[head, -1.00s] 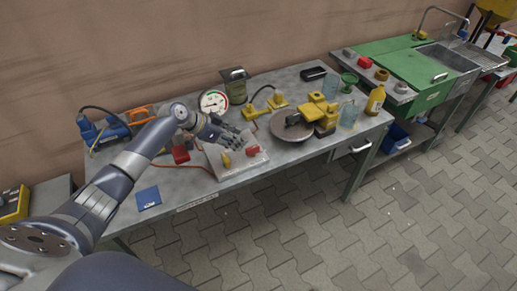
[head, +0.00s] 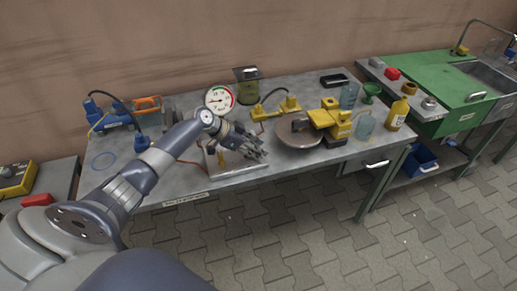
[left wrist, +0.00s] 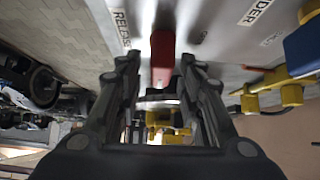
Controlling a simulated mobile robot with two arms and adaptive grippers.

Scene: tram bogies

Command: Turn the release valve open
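The release valve's red handle (left wrist: 162,58) shows in the left wrist view beside the printed word RELEASE, on a pale panel (left wrist: 215,35). In the head view the panel (head: 212,173) lies on the workbench, with a small yellow handle (head: 222,158) on it. My left gripper (head: 262,153) is over the right part of the panel and hides the red handle there. In the left wrist view, the two fingers of my left gripper (left wrist: 160,68) are apart, with the red handle between and just beyond the tips. Contact cannot be told. My right gripper is out of view.
A round gauge (head: 218,98) stands behind the panel. Yellow fittings (head: 276,108), a round metal plate (head: 298,132) with a yellow device (head: 335,120), and a bottle (head: 397,114) are to the right. A blue tool (head: 112,120) lies at the left.

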